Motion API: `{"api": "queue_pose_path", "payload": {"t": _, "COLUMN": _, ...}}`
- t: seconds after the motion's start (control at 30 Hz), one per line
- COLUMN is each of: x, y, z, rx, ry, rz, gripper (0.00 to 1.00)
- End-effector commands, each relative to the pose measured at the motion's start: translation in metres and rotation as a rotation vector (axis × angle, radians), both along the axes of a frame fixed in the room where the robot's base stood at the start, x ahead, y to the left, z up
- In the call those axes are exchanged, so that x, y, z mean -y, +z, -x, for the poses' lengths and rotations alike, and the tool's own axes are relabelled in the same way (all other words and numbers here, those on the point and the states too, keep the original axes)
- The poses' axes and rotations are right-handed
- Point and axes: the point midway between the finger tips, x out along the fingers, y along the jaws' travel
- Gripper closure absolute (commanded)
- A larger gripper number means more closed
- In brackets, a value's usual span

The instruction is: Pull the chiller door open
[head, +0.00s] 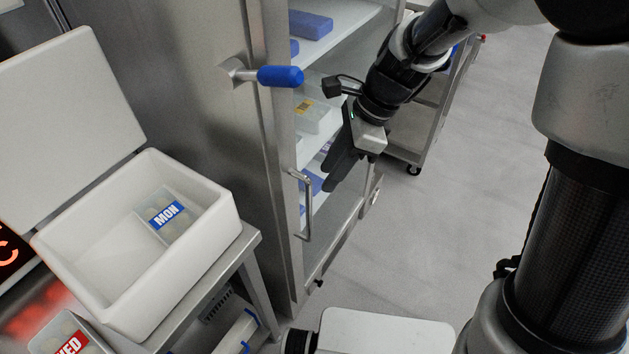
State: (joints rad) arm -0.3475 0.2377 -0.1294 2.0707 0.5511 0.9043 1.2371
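The chiller door (345,225) is a glass door in a metal frame, right of centre in the head view, and looks closed. Its upright metal bar handle (307,208) is on the door's left side. Through the glass I see shelves with blue packs and a clear, labelled container. My gripper (338,178) hangs in front of the glass, up and to the right of the handle, its dark fingers pointing down. It appears apart from the handle and holds nothing that I can see. The fingers overlap in this view, so their gap is hidden.
A blue-gripped lever (272,76) sticks out from the steel side left of the door. An open white box (75,262) with a MON container (172,217) stands on a steel table at left. A wheeled cart (425,115) stands behind. The floor at right is clear.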

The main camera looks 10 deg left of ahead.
Motion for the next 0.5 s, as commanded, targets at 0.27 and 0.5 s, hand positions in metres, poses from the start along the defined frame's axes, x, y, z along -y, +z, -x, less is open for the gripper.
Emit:
{"api": "queue_pose_path", "payload": {"t": 0.27, "x": -0.023, "y": -0.061, "z": 0.006, "rx": -0.003, "ry": 0.002, "rz": 0.003, "gripper": 0.69}}
{"api": "queue_pose_path", "payload": {"t": 0.5, "x": -0.039, "y": -0.099, "z": 0.009, "rx": -0.002, "ry": 0.003, "rz": 0.001, "gripper": 0.69}}
